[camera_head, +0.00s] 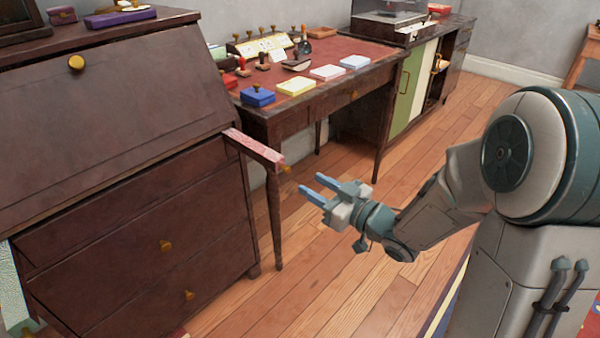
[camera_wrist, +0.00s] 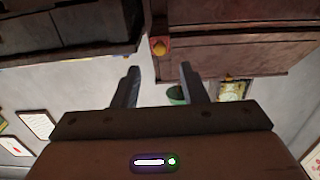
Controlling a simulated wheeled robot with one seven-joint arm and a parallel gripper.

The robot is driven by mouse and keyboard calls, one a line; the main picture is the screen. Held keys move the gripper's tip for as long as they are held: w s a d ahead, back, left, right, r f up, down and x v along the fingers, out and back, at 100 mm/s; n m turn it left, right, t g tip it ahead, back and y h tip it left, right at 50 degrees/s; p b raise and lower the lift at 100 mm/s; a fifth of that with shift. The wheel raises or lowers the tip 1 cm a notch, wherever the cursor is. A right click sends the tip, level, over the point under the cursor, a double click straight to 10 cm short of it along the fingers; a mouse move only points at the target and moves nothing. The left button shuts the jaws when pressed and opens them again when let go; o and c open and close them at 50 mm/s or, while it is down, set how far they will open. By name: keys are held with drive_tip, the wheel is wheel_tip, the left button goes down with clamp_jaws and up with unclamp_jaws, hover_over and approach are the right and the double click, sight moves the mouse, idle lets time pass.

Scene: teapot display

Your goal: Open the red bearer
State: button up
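The red bearer (camera_head: 252,147) is a pinkish-red bar that sticks out from the right side of the dark slant-front desk (camera_head: 120,100). A small brass knob (camera_head: 285,169) sits at its outer end. In the wrist view, a brass knob (camera_wrist: 159,47) with red around it shows ahead, between the finger lines. My gripper (camera_head: 312,187) is open and empty, with its two blue fingers apart. It is just in front of the bearer's end, to the right and lower in the head view, without visible contact. The fingers also show spread in the wrist view (camera_wrist: 160,72).
A green bearer (camera_head: 14,292) sticks out at the desk's left side. The slanted lid with a brass knob (camera_head: 76,62) is up. A red-topped table (camera_head: 335,70) with colored boxes and stamps stands behind. Wooden floor (camera_head: 300,265) is clear below my gripper.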

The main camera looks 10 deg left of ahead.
drive_tip(key=b+v, duration=0.5)
drive_tip(key=v, duration=0.2)
drive_tip(key=shift+b, duration=0.3)
drive_tip(key=shift+r, duration=0.1)
